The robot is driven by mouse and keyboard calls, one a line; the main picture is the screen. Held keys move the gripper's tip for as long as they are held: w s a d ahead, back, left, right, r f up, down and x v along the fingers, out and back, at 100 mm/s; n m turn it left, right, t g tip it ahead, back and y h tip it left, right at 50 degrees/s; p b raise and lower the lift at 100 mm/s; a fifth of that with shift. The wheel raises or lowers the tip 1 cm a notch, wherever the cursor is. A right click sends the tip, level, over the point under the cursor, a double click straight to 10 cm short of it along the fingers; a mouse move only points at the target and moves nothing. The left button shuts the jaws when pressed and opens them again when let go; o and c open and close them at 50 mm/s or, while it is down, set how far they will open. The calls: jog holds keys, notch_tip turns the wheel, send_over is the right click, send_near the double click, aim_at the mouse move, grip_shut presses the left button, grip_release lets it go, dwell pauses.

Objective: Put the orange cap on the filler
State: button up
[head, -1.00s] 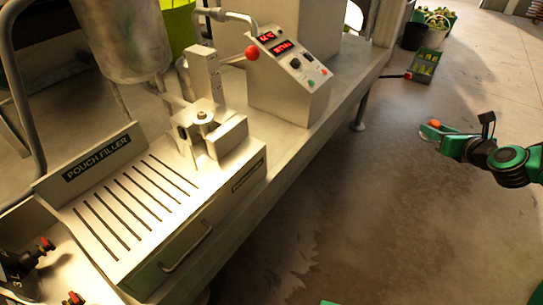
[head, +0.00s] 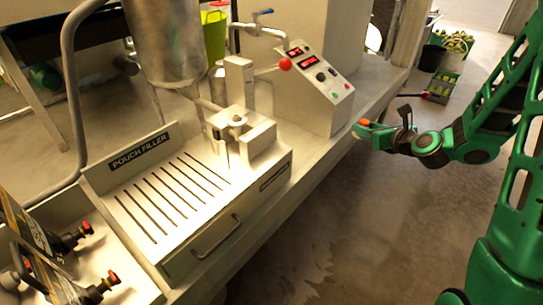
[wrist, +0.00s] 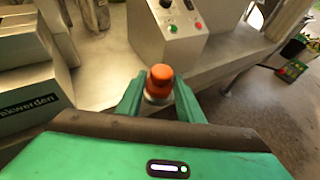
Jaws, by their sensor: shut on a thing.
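My gripper (wrist: 160,100) is shut on the orange cap (wrist: 160,78), which stands between the green fingertips in the wrist view; a pale ring shows under it. In the head view my gripper (head: 368,130) is at the right, off the bench's front edge, with the orange cap (head: 364,122) small at its tip. The pouch filler (head: 150,190) is a metal unit with a slotted top at left-centre of the head view. Its upright block and clamp (head: 262,133) hold a small round spout-like part (head: 237,121). My gripper is well to the right of that clamp, apart from it.
A control box (head: 318,95) with red displays and buttons stands behind the clamp, beside a red ball knob (head: 285,64). A steel hopper (head: 165,40) hangs over the filler. Pouches with red-capped spouts (head: 85,228) lie front left. Open floor (head: 350,240) lies before the bench.

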jog(key=s+a+r+n+g+y, duration=0.25)
jog(key=s+a, duration=0.25)
jog(key=a, duration=0.6)
jog(key=s+a+r+n+g+y, duration=0.1)
jog(key=s+a+r+n+y, duration=0.3)
jog(key=a, duration=0.7)
jog(key=s+a+r+n+g+y, duration=0.15)
jog(key=s+a, duration=0.45)
jog(key=a, duration=0.6)
jog(key=shift+h, duration=0.3)
jog(key=w+d+f, duration=0.2)
jog(key=w, duration=0.1)
jog(key=w+d+f, duration=0.2)
jog(key=w, duration=0.1)
jog(key=w+d+f, duration=0.2)
jog(key=w+f, duration=0.1)
jog(key=shift+w+f, duration=0.1)
jog(key=shift+w, duration=0.15)
jog(key=shift+f, duration=2)
jog(key=shift+f+g, duration=0.15)
jog(key=shift+g, duration=0.15)
jog(key=o, duration=1.1)
